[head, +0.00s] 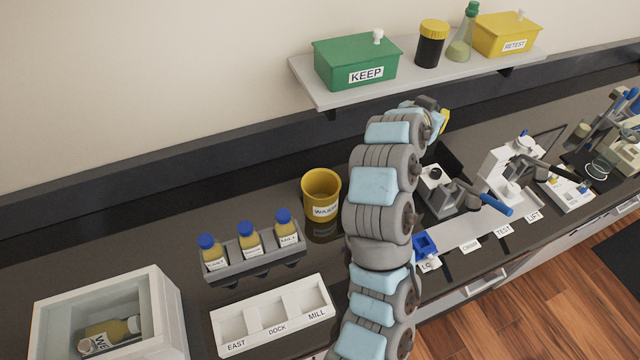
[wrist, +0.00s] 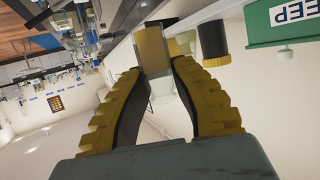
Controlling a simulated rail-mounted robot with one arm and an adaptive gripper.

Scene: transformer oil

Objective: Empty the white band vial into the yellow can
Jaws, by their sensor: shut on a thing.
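My gripper (wrist: 158,70) is shut on a clear vial (wrist: 153,52) holding amber liquid. The vial shows between the fingertips in the wrist view; I cannot make out a white band on it. That view is upside down, and the liquid lies at the end away from my palm. In the head view my gripper (head: 444,117) is mostly hidden behind my arm, only a yellow finger showing, and the vial is hidden. The yellow can (head: 321,194), labelled WASTE, stands open on the counter, left of my arm and apart from my gripper.
A rack (head: 253,261) holds blue-capped bottles. A white tray (head: 272,317) and a white box (head: 110,310) stand in front. The shelf (head: 420,78) above bears a green box (head: 358,60), a dark jar (head: 431,48), a flask (head: 462,40) and a yellow box (head: 506,35). Instruments stand right.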

